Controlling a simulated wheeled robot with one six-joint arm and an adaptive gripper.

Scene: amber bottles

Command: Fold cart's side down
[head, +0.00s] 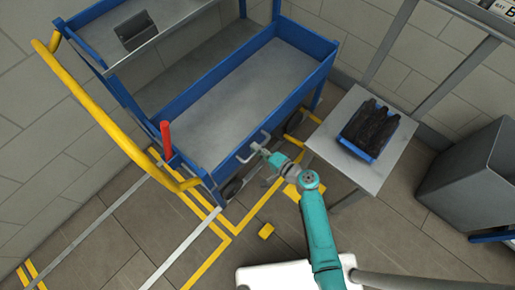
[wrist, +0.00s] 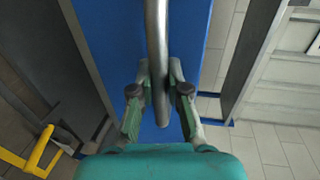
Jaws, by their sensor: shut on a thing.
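The blue cart (head: 240,88) stands against the wall, with a grey tray bed and an upright near side panel (head: 220,153). The panel carries a grey bar handle (head: 252,146), which also shows in the wrist view (wrist: 158,50) in front of the blue panel (wrist: 190,30). My gripper (head: 258,149) is at this handle. In the wrist view my gripper (wrist: 160,85) has its two fingers on either side of the bar, shut on it.
A yellow push rail (head: 105,115) curves along the cart's left. A small grey table (head: 353,177) with a blue tray of dark bottles (head: 370,130) stands close to the right. A yellow block (head: 266,230) lies on the floor. A grey bin (head: 470,175) is farther right.

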